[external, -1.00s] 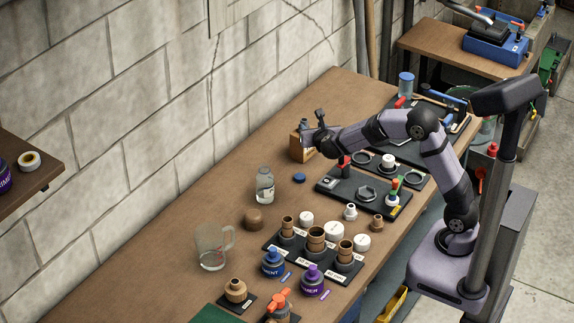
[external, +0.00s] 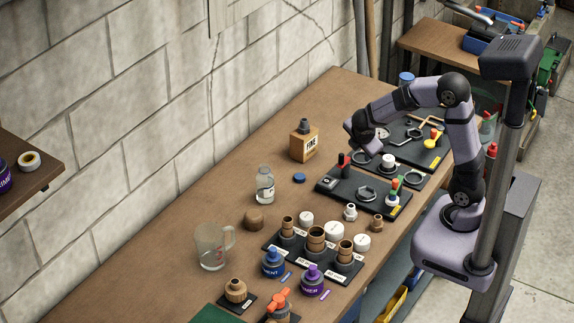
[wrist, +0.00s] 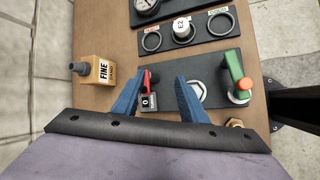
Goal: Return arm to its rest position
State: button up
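My gripper (external: 358,138) hangs above the back part of the bench, right of the tan box labelled FINE (external: 304,145) and apart from it. My arm is bent at the elbow, back toward its base at the bench's right side. In the wrist view, the two blue fingers of my gripper (wrist: 158,92) are spread apart with nothing held between them. The FINE box (wrist: 98,70) with its dark spout shows left of the fingers there.
Bottles, a glass jug (external: 212,247) and pipe fittings fill the front. The bench's left middle is mostly clear.

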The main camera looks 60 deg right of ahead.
jog(key=s+a+r+m+g+y+p, duration=0.1)
jog(key=s+a+r+m+y+p, duration=0.1)
jog(key=s+a+m, duration=0.4)
jog(key=s+a+r+m+g+y+p, duration=0.2)
jog(key=s+a+m+p, duration=0.4)
jog(key=s, duration=0.5)
jog(key=shift+r+m+y+p, duration=0.6)
jog(key=shift+m+y, duration=0.5)
jog(key=shift+y, duration=0.1)
